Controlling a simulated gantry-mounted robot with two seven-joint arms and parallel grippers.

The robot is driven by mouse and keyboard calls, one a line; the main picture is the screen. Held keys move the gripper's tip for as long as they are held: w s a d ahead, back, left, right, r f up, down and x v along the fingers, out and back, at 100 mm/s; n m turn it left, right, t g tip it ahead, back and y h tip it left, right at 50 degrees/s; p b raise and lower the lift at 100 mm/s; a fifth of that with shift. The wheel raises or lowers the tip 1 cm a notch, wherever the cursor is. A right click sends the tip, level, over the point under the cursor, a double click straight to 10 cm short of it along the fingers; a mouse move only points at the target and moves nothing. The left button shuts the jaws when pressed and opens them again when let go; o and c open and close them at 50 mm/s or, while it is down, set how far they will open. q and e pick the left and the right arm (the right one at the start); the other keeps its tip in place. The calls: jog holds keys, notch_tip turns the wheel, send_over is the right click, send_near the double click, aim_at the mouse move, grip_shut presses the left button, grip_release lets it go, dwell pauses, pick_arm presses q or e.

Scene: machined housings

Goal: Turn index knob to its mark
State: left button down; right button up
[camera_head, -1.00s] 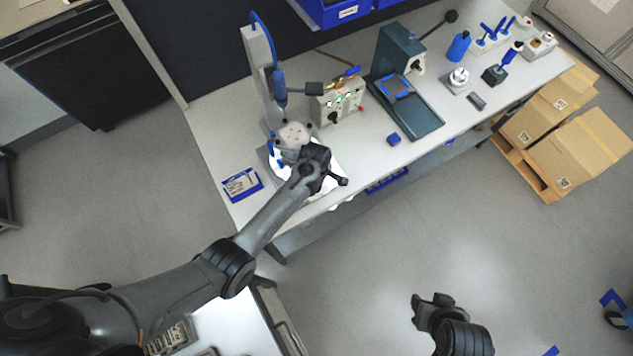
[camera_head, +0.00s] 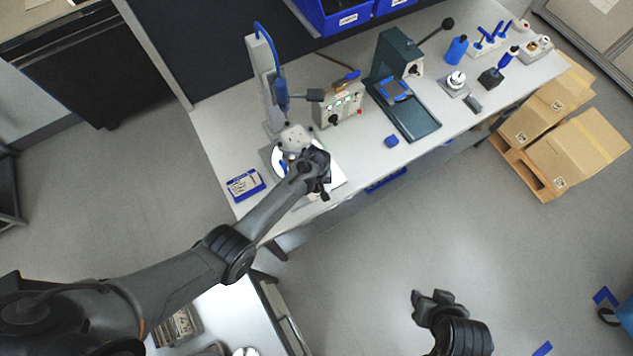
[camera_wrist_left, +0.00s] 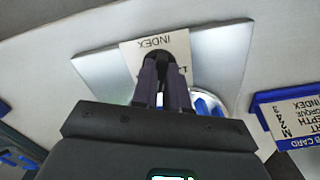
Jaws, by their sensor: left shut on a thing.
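The index knob (camera_wrist_left: 160,68) is a dark piece in front of a pale card reading INDEX (camera_wrist_left: 155,43) on a silver plate (camera_wrist_left: 222,50) in the left wrist view. My left gripper (camera_wrist_left: 162,88) is shut on the knob, its two dark fingers on either side. The fingers hide much of the knob, and I cannot make out its mark. In the head view, the left gripper (camera_head: 316,178) is over the plate at the bench's front left; the wrist hides the knob. My right gripper (camera_head: 432,298) is open and empty over the floor, away from the bench.
A blue-edged card holder (camera_head: 245,185) lies left of the plate. A grey post (camera_head: 266,80) with a blue hose stands behind.

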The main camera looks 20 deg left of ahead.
pick_arm(q)
jog(key=m+p, duration=0.1)
jog(key=m, duration=0.2)
jog(key=shift+a+m, duration=0.15)
jog(key=shift+m, duration=1.35)
jog(key=shift+f, duration=0.1)
jog(key=c, duration=1.1)
grip_release()
jog(key=shift+c, duration=0.2)
jog(key=shift+r, duration=0.25)
